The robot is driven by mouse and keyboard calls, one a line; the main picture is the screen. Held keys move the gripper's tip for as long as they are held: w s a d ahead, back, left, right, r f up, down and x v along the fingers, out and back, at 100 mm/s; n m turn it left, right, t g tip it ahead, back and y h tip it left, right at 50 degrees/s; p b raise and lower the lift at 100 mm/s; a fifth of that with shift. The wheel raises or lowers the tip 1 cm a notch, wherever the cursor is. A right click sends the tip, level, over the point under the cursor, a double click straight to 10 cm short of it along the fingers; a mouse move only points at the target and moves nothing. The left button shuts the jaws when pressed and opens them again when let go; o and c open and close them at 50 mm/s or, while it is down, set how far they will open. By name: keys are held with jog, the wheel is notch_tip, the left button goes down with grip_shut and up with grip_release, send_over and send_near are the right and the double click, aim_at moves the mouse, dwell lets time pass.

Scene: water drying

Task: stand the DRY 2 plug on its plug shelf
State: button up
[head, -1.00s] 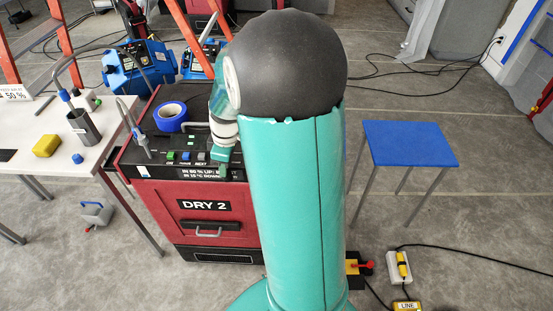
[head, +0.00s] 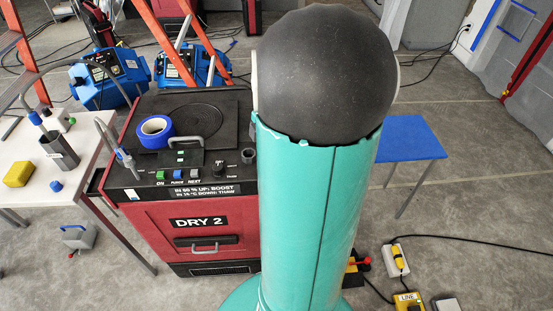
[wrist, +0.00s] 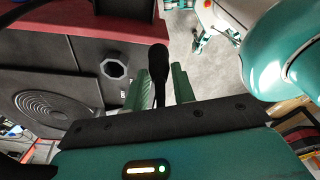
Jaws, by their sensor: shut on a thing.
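In the wrist view my gripper (wrist: 163,78) has its two teal fingers closed around a black, round-ended thing (wrist: 159,62), which looks like the DRY 2 plug; no label on it shows. The red DRY 2 machine (head: 205,222) stands left of my arm in the head view, its black top (head: 215,108) facing up. The wrist view shows that top with a round grille (wrist: 45,103) and an octagonal holder (wrist: 113,68) left of the fingers. The holder also shows in the head view (head: 248,157). My gripper is hidden behind my arm there. I cannot pick out the plug shelf.
Blue tape (head: 155,132) lies on the machine's top. A white table (head: 60,183) stands left, with a yellow block (head: 18,173) and grey cup (head: 60,152). A blue-topped table (head: 412,138) stands right.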

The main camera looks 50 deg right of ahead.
jog(key=shift+w+d+f, duration=0.1)
jog(key=shift+d+f, duration=1.25)
jog(key=shift+f, duration=0.4)
jog(key=shift+w+d+f, duration=0.15)
jog(key=shift+d+f, duration=1.15)
jog(key=shift+f, duration=0.4)
jog(key=shift+w+d+f, duration=0.1)
jog(key=shift+d+f, duration=1.25)
jog(key=shift+f, duration=0.4)
jog(key=o, duration=1)
notch_tip(320, 180, up, 12)
jog(key=d, duration=0.1)
jog(key=shift+s+d, duration=0.25)
jog(key=shift+s, duration=0.2)
